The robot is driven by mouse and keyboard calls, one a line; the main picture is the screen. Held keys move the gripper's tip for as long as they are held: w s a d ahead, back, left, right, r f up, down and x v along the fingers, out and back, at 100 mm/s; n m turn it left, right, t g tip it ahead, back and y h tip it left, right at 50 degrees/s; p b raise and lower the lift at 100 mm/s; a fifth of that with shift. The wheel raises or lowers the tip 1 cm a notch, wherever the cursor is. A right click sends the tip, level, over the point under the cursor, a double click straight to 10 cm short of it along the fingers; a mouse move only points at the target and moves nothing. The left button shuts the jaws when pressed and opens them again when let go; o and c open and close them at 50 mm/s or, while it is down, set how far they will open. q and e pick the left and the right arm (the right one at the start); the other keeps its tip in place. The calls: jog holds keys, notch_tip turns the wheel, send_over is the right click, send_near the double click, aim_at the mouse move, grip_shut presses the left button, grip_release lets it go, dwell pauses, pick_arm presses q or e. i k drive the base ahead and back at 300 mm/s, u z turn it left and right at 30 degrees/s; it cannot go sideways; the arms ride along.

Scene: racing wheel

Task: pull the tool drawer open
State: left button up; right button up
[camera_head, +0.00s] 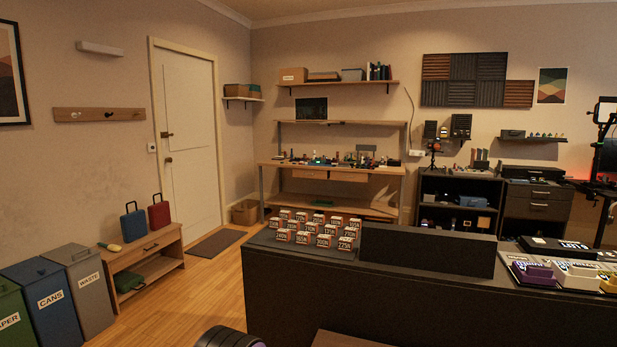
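A wooden workbench (385,168) stands against the back wall with two shallow light-wood drawers under its top, a left one (317,173) and a right one (349,176). Both look shut. A dark drawer cabinet (538,209) stands farther right, its drawer fronts with light handles and looking shut. I cannot tell from labels which is the tool drawer. Neither of my grippers is in view.
A long dark counter (330,290) with several small boxes (325,228) and a dark upright panel (428,249) crosses the foreground, between me and the workbench. Bins (80,280) stand at the left. Wooden floor (200,290) is clear left of the counter.

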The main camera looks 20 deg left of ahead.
aim_at(314, 171)
jog(key=u, duration=1.95)
jog(key=i, duration=5.25)
jog(key=z, duration=2.25)
jog(key=i, duration=4.3)
jog(key=z, duration=0.1)
